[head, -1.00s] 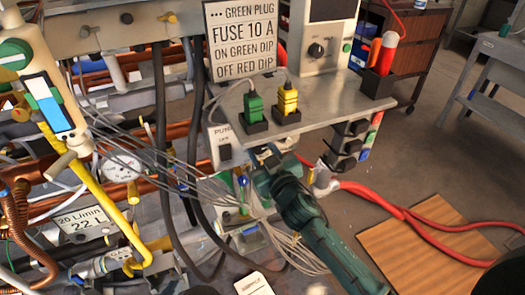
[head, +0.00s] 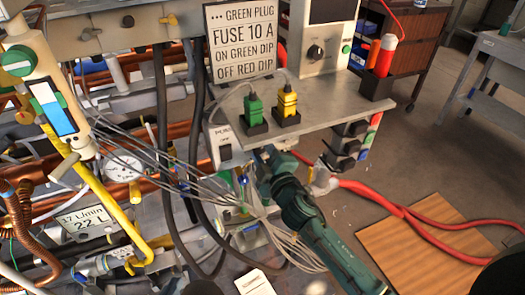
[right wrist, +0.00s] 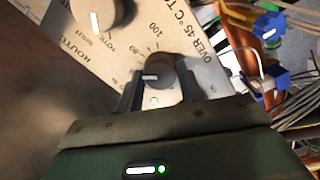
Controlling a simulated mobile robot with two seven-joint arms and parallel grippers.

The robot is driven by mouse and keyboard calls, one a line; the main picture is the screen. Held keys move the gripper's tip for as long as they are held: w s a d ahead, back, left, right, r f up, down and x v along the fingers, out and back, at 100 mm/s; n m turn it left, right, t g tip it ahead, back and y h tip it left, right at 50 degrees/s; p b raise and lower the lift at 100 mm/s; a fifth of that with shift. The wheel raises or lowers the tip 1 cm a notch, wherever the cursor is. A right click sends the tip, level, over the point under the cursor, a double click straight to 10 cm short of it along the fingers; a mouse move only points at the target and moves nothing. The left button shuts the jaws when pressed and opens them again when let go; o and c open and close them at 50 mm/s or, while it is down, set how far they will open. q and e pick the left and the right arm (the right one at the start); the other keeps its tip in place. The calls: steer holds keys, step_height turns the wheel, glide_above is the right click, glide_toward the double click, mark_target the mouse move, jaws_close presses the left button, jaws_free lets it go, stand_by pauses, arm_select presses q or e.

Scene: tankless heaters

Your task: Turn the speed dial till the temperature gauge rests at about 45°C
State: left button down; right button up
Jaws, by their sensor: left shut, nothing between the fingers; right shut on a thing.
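The speed dial is a dark round knob (right wrist: 160,72) with a white mark, on a grey panel with a printed scale around it, in the right wrist view. My right gripper (right wrist: 146,90) is shut on it, one finger on each side. The round white gauge (head: 122,167) is among the pipes at the left in the head view; its needle is too small to read. The dial cannot be made out in the head view.
Green (head: 253,112) and yellow (head: 288,105) plugs stand on the grey shelf (head: 335,108). A larger pale knob (right wrist: 95,12) is near the dial. A flow sign (head: 88,216) reads 17 L/min, 22 L. Red hoses (head: 375,188) lie at the right, near a wooden board.

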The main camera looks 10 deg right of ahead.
steer(key=shift+n, duration=0.8)
steer(key=o, duration=1)
steer(key=s+d, duration=0.2)
steer(key=s, duration=1.1)
steer(key=shift+d+b, duration=0.25)
steer(key=shift+b, duration=0.2)
